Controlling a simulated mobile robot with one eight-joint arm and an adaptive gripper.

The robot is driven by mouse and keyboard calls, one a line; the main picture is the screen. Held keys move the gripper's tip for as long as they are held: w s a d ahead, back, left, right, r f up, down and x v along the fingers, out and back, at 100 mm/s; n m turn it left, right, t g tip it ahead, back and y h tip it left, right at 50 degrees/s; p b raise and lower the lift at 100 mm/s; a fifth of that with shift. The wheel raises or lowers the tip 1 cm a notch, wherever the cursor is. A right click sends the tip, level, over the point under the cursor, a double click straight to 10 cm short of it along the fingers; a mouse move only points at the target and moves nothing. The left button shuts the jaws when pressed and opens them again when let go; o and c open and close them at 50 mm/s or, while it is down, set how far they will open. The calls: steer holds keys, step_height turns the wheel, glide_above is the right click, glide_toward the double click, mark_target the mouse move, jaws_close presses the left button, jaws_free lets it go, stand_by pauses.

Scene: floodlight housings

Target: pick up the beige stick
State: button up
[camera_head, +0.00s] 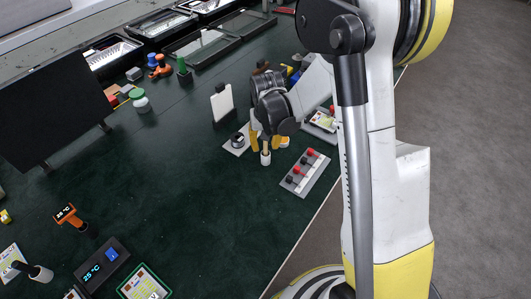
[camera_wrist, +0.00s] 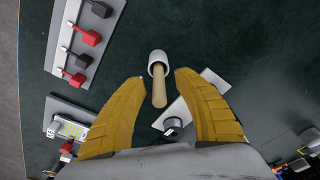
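The beige stick (camera_wrist: 160,90) shows in the wrist view as a plain rounded rod, with one end in a small white cup (camera_wrist: 157,63). My gripper (camera_wrist: 160,76) is open, with one yellow finger on each side of the stick and a visible gap to both. In the head view my gripper (camera_head: 262,145) points down over the table, and the white cup (camera_head: 265,158) stands just below its fingertips. The stick is small and partly hidden between the fingers there. I cannot tell how deep it sits in the cup.
A grey panel with red and black switches (camera_head: 304,173) lies right of the cup in the head view. A plate with a round dial (camera_head: 237,143) lies left of it, and an upright white panel (camera_head: 221,102) stands behind.

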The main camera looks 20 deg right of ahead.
steer(key=shift+w+f, duration=0.1)
steer(key=shift+f, duration=0.4)
steer(key=shift+r, duration=0.1)
jaws_close()
steer(key=s+d+r+p, duration=0.5)
steer(key=d+r, duration=0.5)
steer(key=r, duration=0.1)
steer(key=shift+d+p, duration=0.35)
